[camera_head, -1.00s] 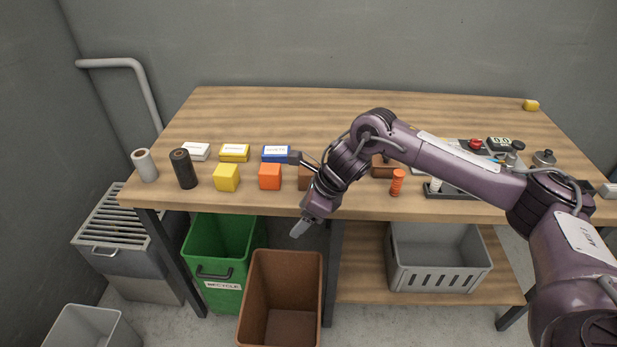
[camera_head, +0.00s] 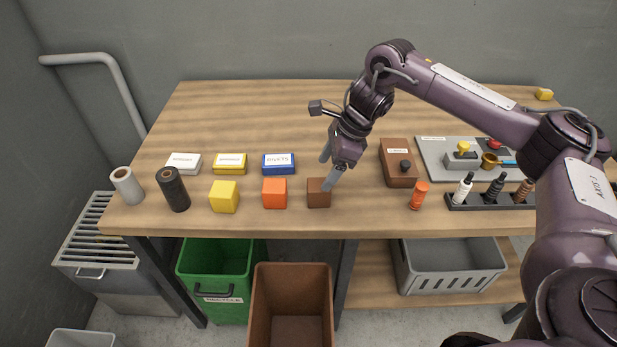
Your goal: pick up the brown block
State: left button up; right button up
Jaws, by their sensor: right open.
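The brown block (camera_head: 317,196) sits on the wooden table near its front edge, to the right of the orange block (camera_head: 274,193) and the yellow block (camera_head: 224,197). My right gripper (camera_head: 328,170) is open and points down at the brown block. One finger shows over the block's right side and the other stands behind its top. I cannot tell whether the fingers touch it. My left gripper is not in view.
A brown box (camera_head: 398,163) with a dark knob and an orange cylinder (camera_head: 419,195) stand to the right. Small labelled boxes, including a blue one (camera_head: 278,164), lie behind the blocks. A black roll (camera_head: 173,189) stands left.

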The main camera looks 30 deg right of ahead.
aim_at(319, 184)
jog(key=shift+w+a+f, duration=0.1)
jog(key=shift+w+f, duration=0.15)
jog(key=shift+a+f, duration=0.2)
jog(key=shift+f, duration=0.2)
jog(key=shift+s+a+f+p, duration=0.25)
jog(key=shift+a+f+p, duration=0.05)
jog(key=shift+f+p, duration=0.25)
jog(key=shift+s+a+f+p, duration=0.2)
jog(key=shift+a+f+p, duration=0.05)
jog(key=shift+f+p, duration=0.3)
jog(key=x, duration=0.3)
jog(key=shift+d+p, duration=0.1)
jog(key=shift+p, duration=0.25)
jog(key=shift+w+f, duration=0.15)
jog(key=shift+f, duration=0.25)
jog(key=c, duration=1.1)
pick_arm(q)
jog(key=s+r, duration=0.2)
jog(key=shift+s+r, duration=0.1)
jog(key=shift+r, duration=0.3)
